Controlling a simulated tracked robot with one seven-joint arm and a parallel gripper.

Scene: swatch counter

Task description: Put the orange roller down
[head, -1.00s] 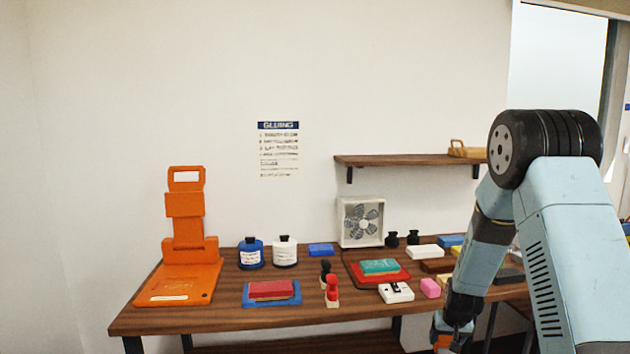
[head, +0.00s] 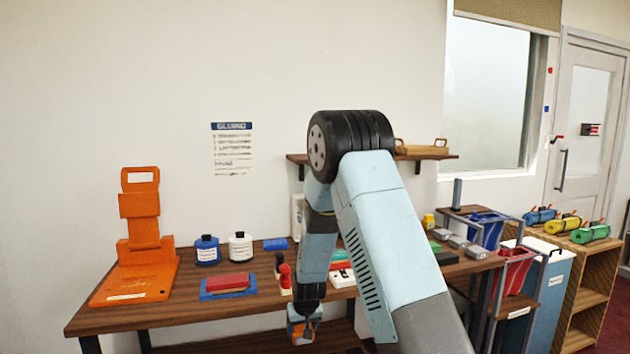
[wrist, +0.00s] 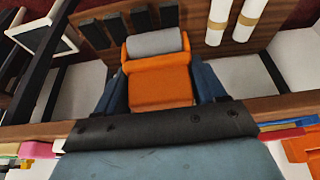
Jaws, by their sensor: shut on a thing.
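The orange roller (wrist: 160,85) has an orange body and a grey cylinder at its far end in the wrist view. My gripper (wrist: 161,92) is shut on it, with a blue finger on each side of the orange body. In the head view my gripper (head: 303,325) hangs low at the front edge of the wooden table (head: 190,312), and only a little orange of the roller shows there. The roller looks held clear of the tabletop.
On the table are an orange stand (head: 140,240), blue (head: 207,251) and white (head: 240,249) bottles, and a red block (head: 228,281) on a blue mat. A shelf unit (head: 590,290) stands at right.

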